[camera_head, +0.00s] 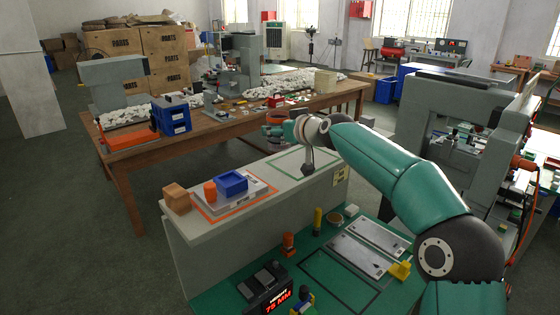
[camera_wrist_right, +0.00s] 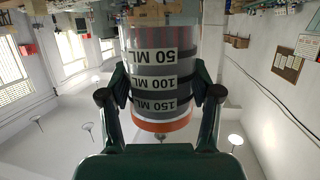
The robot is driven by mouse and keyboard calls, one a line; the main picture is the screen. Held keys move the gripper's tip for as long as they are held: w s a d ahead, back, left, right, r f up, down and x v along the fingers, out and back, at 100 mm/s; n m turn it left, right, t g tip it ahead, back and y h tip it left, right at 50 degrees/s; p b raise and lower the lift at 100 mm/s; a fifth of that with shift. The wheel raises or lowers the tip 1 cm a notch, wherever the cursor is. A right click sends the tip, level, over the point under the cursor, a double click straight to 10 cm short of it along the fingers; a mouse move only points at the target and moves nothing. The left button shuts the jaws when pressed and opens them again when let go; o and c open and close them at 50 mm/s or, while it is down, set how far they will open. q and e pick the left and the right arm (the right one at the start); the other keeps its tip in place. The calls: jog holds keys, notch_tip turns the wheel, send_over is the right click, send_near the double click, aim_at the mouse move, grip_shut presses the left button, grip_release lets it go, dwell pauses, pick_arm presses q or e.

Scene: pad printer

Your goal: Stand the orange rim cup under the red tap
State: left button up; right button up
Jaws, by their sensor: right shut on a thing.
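The orange rim cup (camera_wrist_right: 160,123) is a clear, greyish cup with 50, 100 and 150 ML marks. In the right wrist view the room appears upside down, with the cup's orange rim low in the picture, so the cup seems upright. My right gripper (camera_wrist_right: 160,95) is shut around its sides. In the head view the cup (camera_head: 276,118) shows small at the end of my right arm, in the air beyond the grey bench top, with its lower part hard to make out. I cannot make out a red tap. My left gripper is not in view.
The grey bench top (camera_head: 240,214) holds a wooden block (camera_head: 177,198), an orange cylinder (camera_head: 210,191) and a blue box (camera_head: 232,183). A grey machine (camera_head: 455,97) stands at right.

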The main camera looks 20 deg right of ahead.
notch_tip(320, 180, down, 3)
jog(key=shift+r+b, duration=0.1)
jog(key=shift+b, duration=0.25)
notch_tip(320, 180, down, 4)
jog(key=shift+f+b, duration=0.15)
jog(key=shift+b, duration=0.85)
jog(key=shift+s, duration=0.1)
jog(key=o, duration=1.3)
